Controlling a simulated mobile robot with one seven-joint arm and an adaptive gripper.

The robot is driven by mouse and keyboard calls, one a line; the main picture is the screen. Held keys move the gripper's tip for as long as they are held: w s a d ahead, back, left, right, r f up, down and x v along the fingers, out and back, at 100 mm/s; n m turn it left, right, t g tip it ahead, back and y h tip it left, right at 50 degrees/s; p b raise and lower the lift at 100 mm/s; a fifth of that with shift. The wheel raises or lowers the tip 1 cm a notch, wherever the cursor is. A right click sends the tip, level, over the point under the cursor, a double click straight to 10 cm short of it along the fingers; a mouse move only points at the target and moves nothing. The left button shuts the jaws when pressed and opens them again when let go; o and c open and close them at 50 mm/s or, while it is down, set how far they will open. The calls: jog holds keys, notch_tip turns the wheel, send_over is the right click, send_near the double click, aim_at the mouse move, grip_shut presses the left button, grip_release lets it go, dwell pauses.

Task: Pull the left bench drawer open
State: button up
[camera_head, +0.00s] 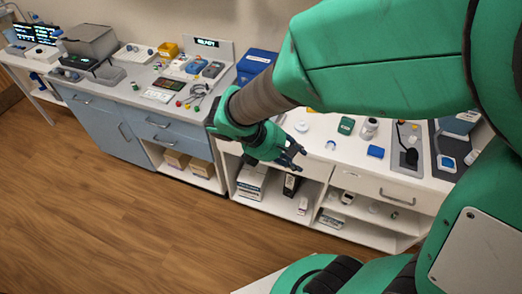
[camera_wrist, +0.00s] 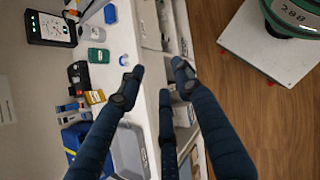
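The white bench has a left drawer front (camera_head: 315,168) under its top, partly hidden behind my gripper in the head view. I cannot make out its handle there. The drawer front looks closed. The white bench's right drawer (camera_head: 375,186) has a grey bar handle and is closed. My gripper (camera_head: 294,153) appears at the bench's front edge, close to the left drawer. In the wrist view my gripper (camera_wrist: 155,76) has its dark fingers spread, with nothing held between them. The bench edge passes behind the fingers. I cannot tell whether they touch it.
A grey-topped bench (camera_head: 150,92) with blue drawers stands at the left. A green box (camera_head: 346,126) and a blue block (camera_head: 375,151) lie on the white top. The wooden floor (camera_head: 130,215) in front is clear.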

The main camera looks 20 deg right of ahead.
jog(key=w+f+n+t+h+p, duration=0.2)
jog(key=w+f+n+t+h, duration=0.3)
jog(key=w+f+n, duration=0.75)
jog(key=a+f+n+t+y+p, duration=0.1)
jog(key=a+f+n+t, duration=0.2)
jog(key=f+n, duration=0.4)
jog(key=s+a+f+n+t, duration=0.1)
jog(key=a+f+n+t, duration=0.2)
jog(key=a+f+n, duration=0.2)
notch_tip(320, 180, down, 3)
jog(key=n, duration=0.6)
jog(key=shift+f+t+y+p, duration=0.2)
jog(key=shift+t+y+p, duration=0.1)
jog(key=shift+y+p, duration=0.1)
jog(key=shift+w+d+n, duration=0.1)
jog(key=shift+n, duration=0.15)
jog(key=b+x, duration=0.2)
jog(key=x, duration=1.1)
jog(key=shift+w+d+b, duration=0.2)
jog(key=shift+d+b, duration=0.05)
jog(key=shift+b, duration=0.05)
grip_shut()
